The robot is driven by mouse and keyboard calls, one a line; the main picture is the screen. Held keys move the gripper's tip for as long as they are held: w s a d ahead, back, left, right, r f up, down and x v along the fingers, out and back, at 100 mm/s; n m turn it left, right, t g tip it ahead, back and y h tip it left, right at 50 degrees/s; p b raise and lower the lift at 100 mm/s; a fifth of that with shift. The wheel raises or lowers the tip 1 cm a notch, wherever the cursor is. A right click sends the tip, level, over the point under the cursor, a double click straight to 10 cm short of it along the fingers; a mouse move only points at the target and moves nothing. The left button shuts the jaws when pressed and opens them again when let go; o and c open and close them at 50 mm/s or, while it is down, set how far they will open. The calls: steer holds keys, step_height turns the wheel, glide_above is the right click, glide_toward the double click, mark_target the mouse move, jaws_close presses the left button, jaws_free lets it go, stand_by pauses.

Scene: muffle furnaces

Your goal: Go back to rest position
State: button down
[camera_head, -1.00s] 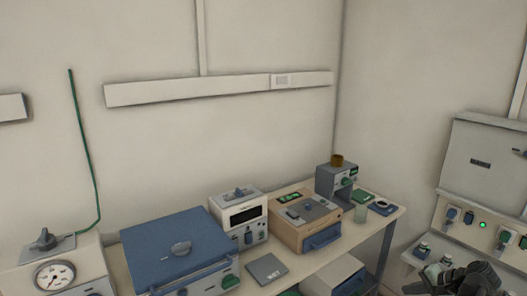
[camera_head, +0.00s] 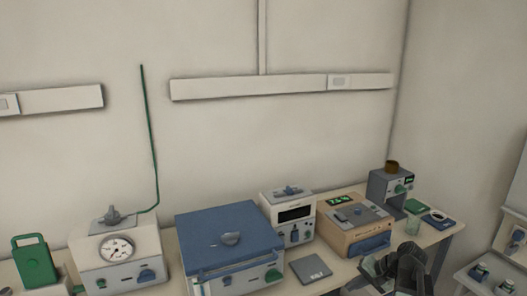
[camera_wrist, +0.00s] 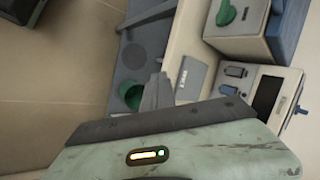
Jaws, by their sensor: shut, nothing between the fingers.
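My gripper shows in the wrist view, its grey fingers (camera_wrist: 157,91) closed together with nothing between them. The pale green gripper body with a lit indicator fills the bottom of that view. In the head view dark parts of my arm stand at the lower right, in front of the bench's right part; the fingertips cannot be made out there. The fingers appear over the bench's front edge, beside a grey labelled pad (camera_wrist: 192,78), which also lies on the bench in the head view (camera_head: 310,268).
The bench (camera_head: 343,272) carries a blue-lidded box (camera_head: 228,235), a white device (camera_head: 289,212), a tan device (camera_head: 355,228), a grey machine (camera_head: 384,190) and a gauge unit (camera_head: 118,254). A green round container (camera_wrist: 131,96) sits lower in the wrist view.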

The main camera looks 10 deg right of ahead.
steer(key=s+a+f+n+g+h, duration=0.15)
steer(key=a+n, duration=0.25)
steer(key=a, duration=0.9)
steer(key=s+a+f+n+g+h, duration=0.1)
steer(key=a+f+n+g, duration=0.15)
steer(key=a, duration=1.15)
steer(key=d+h, duration=0.1)
steer(key=s+d+n+h, duration=0.1)
steer(key=d, duration=0.1)
steer(key=s+d+h, duration=0.1)
steer(key=shift+d+f+n+g, duration=0.25)
steer(key=shift+d+n+g, duration=0.05)
steer(key=shift+n+g, duration=0.1)
